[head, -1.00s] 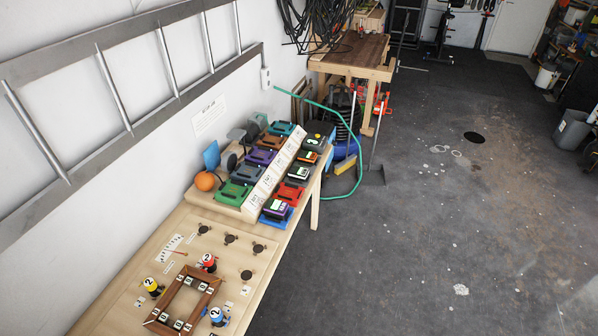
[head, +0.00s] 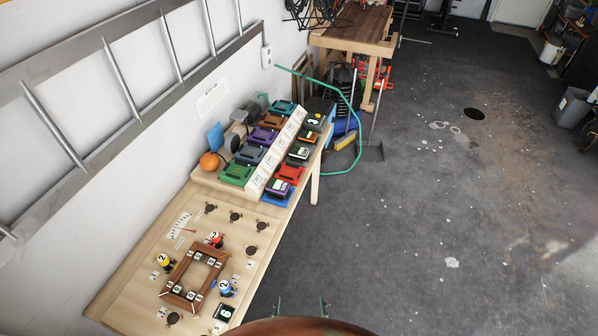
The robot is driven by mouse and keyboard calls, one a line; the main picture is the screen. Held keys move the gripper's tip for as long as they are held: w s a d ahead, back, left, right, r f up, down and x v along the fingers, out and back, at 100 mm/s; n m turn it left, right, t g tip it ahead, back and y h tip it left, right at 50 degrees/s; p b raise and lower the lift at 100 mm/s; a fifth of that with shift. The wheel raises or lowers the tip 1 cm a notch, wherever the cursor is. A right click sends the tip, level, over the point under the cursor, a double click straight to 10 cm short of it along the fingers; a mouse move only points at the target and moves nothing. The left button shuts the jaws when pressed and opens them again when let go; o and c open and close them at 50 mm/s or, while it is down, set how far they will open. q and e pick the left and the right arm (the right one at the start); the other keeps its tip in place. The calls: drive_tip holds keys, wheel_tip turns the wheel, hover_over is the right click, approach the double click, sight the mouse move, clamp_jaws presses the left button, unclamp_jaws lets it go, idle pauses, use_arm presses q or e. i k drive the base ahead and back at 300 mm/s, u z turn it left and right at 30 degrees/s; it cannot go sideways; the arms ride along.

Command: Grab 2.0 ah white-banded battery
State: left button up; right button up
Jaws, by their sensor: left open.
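Several battery packs stand in a row along the right side of a rack on the workbench. They include a black one (head: 313,122), an orange and black one (head: 306,137), a dark one with a pale top (head: 299,153), a red one (head: 290,173) and a purple one with a pale label (head: 279,187). The capacity labels are too small to read, so I cannot tell which is the 2.0 Ah white-banded battery. My left gripper (head: 301,304) shows at the bottom edge, open and empty, over the floor right of the bench and apart from the batteries. My right gripper is not in view.
Coloured docks, such as a green one (head: 237,173), line the left of the rack. A wooden frame (head: 188,299) and small numbered figures stand on the near bench (head: 125,291). An orange ball (head: 209,161) sits beside the rack. The floor (head: 420,220) to the right is clear.

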sight(297, 152)
drive_tip(key=u, duration=0.05)
drive_tip(key=i, duration=2)
drive_tip(key=z, duration=0.05)
